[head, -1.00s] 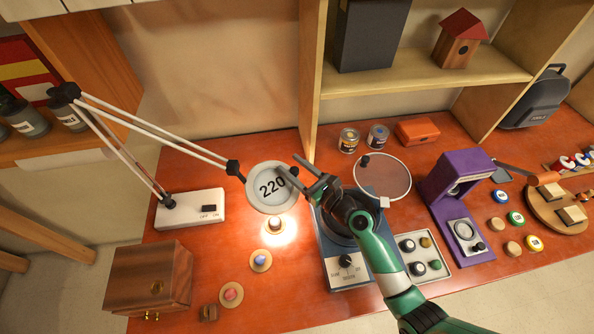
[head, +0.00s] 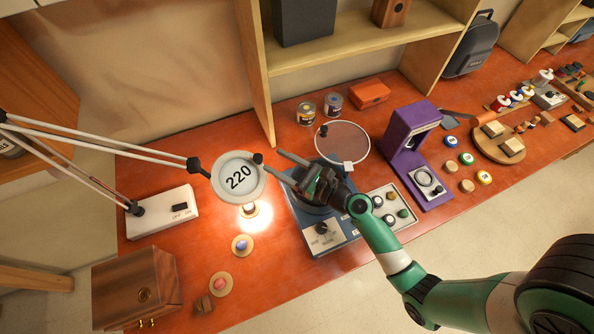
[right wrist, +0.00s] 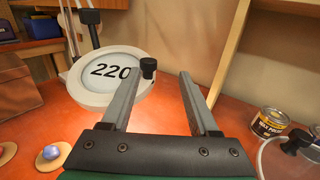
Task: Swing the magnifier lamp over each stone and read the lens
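The magnifier lamp's round lens (head: 238,178) shows "220", and its light falls on a stone on a disc (head: 249,210) just below it in the head view. A blue stone (head: 241,244) and a pink stone (head: 221,284) sit on their own discs nearer the front. My right gripper (head: 276,163) is open beside the black knob (head: 258,158) on the lens rim. In the right wrist view the fingers (right wrist: 158,85) are apart, with the knob (right wrist: 148,68) by the left fingertip and no clear grip on it. My left gripper is not in view.
The lamp's white base (head: 163,213) stands at left, above a wooden box (head: 137,290).

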